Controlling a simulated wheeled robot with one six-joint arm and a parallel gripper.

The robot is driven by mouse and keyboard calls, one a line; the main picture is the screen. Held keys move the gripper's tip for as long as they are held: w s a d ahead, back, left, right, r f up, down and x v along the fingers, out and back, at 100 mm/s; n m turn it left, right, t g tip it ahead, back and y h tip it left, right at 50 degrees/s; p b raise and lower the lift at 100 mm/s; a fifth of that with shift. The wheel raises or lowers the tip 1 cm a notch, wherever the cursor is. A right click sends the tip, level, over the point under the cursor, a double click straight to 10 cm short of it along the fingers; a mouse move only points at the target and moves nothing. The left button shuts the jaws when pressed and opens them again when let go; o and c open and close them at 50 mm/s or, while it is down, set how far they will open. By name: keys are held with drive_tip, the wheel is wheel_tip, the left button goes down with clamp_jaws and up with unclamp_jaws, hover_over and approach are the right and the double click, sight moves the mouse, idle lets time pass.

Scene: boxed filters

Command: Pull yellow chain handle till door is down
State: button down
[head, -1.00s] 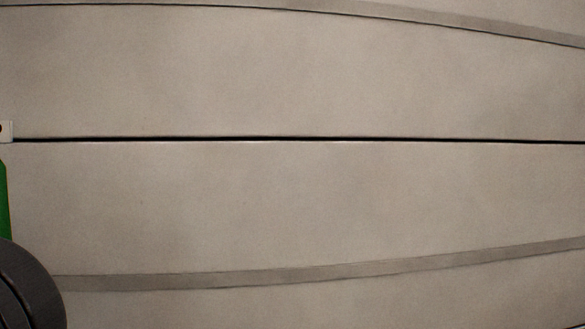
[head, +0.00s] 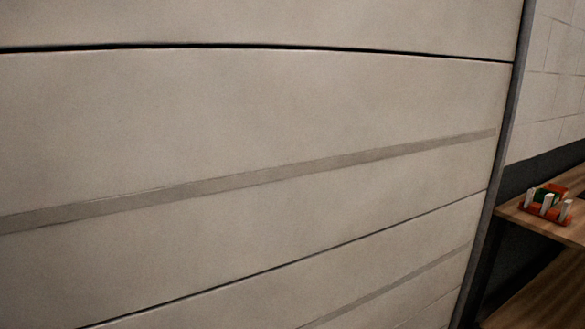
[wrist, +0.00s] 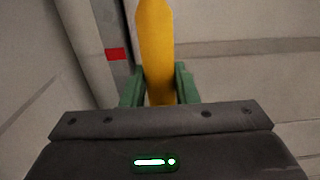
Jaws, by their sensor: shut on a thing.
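The door (head: 270,120) fills most of the head view, with pale, wide horizontal panels and dark seams between them. Its right edge meets a dark upright frame (head: 509,110). In the wrist view, the yellow chain handle (wrist: 156,45) stands upright between the green fingers of my gripper (wrist: 160,88). The gripper is shut on it. The handle's lower end is hidden behind the dark gripper body. No chain shows. The head view shows neither my gripper nor the handle, and the door's bottom edge is out of view.
At the right of the head view, a wooden shelf (head: 563,221) holds a small red rack (head: 546,211) with white and green items. A pale block wall (head: 560,85) is behind it. In the wrist view, a red mark (wrist: 115,54) is on a grey upright left of the handle.

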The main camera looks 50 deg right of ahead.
wheel_tip(320, 180, up, 14)
drive_tip(key=p, duration=0.8)
drive_tip(key=shift+f, duration=0.25)
unclamp_jaws()
drive_tip(key=shift+s, duration=0.1)
drive_tip(key=v, duration=1)
drive_tip(key=shift+s+a, duration=0.2)
drive_tip(key=shift+s, duration=0.15)
drive_tip(key=shift+w+d, duration=0.1)
drive_tip(key=shift+w, duration=0.05)
drive_tip(key=x, duration=1)
drive_tip(key=shift+w+d, duration=0.1)
drive_tip(key=shift+w, duration=0.15)
